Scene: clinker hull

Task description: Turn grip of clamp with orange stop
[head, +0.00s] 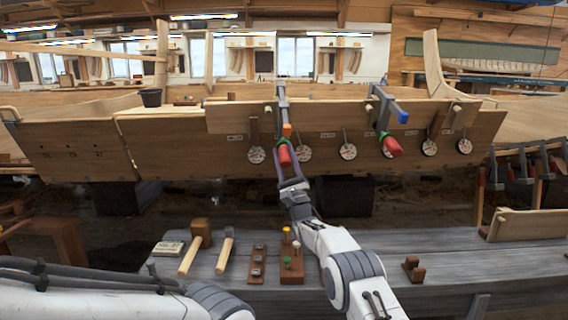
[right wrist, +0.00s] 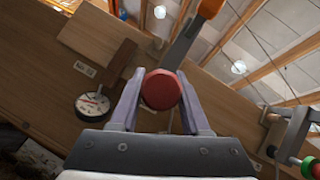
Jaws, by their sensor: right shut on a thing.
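In the right wrist view the round end of the red grip (right wrist: 162,90) sits between the two fingers, and the orange stop (right wrist: 209,8) shows beyond, on the grey bar. My left arm enters at the lower left of the head view; its gripper is out of view.
A second clamp with a blue stop (head: 403,117) and red grip (head: 392,146) stands to the right. Several round dials (head: 347,152) hang along the plank.

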